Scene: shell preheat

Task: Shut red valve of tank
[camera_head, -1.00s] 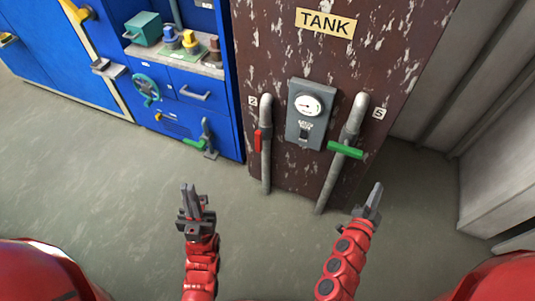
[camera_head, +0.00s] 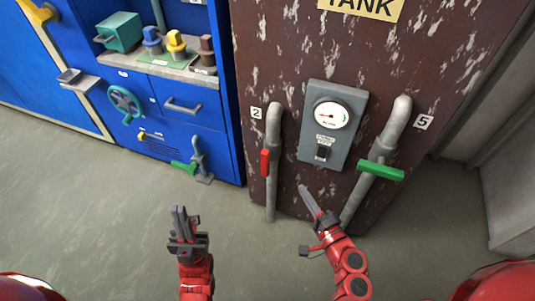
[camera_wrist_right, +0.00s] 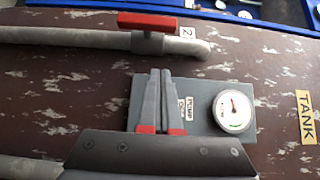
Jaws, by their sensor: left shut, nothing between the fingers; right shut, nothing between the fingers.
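The brown, worn tank (camera_head: 300,50) stands ahead. Its red valve handle (camera_head: 265,162) is on the left grey pipe (camera_head: 272,125), beside the label 2. In the head view the handle lies along the pipe; it also shows in the right wrist view (camera_wrist_right: 160,22). A green valve handle (camera_head: 380,170) sits across the right pipe (camera_head: 395,125), beside the label 5. My right gripper (camera_head: 304,190) is shut and empty, right of and below the red handle, apart from it. My left gripper (camera_head: 180,210) is shut and empty, lower left, over the floor.
A grey panel (camera_head: 345,98) with a gauge (camera_head: 332,114) and a switch (camera_head: 323,153) is between the pipes. A blue cabinet (camera_head: 205,105) with drawers, a teal wheel (camera_head: 124,103) and coloured knobs stands left. The floor (camera_head: 90,210) in front is clear.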

